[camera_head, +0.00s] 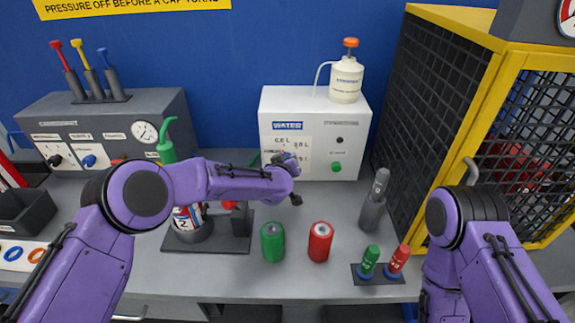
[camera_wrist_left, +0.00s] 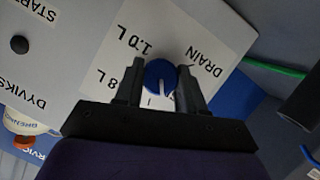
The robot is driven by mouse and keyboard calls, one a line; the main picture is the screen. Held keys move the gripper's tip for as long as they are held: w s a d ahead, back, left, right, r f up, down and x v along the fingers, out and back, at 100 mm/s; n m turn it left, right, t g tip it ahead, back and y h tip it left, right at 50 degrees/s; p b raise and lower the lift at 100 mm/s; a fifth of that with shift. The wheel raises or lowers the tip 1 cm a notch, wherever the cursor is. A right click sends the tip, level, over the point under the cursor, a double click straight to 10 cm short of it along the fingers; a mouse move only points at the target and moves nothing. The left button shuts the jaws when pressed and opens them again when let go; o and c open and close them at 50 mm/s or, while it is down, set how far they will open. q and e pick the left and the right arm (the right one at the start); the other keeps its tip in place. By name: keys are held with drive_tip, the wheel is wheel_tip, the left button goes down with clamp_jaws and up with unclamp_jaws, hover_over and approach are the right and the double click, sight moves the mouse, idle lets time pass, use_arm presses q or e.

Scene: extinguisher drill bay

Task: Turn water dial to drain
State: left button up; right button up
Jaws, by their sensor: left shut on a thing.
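The white water box (camera_head: 352,112) stands against the back wall with a label sheet on its front. The blue water dial (camera_wrist_left: 160,73) shows in the left wrist view between the two fingers of my left gripper (camera_wrist_left: 161,82), which is shut on it. The dial's white line points toward the bottom of that picture, away from the DRAIN label (camera_wrist_left: 205,61) at its upper right. In the head view my left gripper (camera_head: 287,161) covers the dial. My right gripper is out of view.
A green can (camera_head: 272,242) and a red can (camera_head: 320,241) stand on the bench below my left forearm. A grey cylinder (camera_head: 373,213) stands right of them. A yellow-framed cage (camera_head: 462,100) closes off the right. A white bottle (camera_head: 346,80) tops the box.

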use_arm(q)
drive_tip(key=shift+w+r, duration=0.1)
drive_tip(key=shift+r, duration=0.1)
drive_tip(key=o, duration=1.1)
drive_tip(key=shift+a, duration=0.1)
drive_tip(key=shift+c, duration=0.2)
drive_tip(key=b+v, duration=0.2)
drive_tip(key=v, duration=0.8)
drive_tip(key=shift+s+b, duration=0.35)
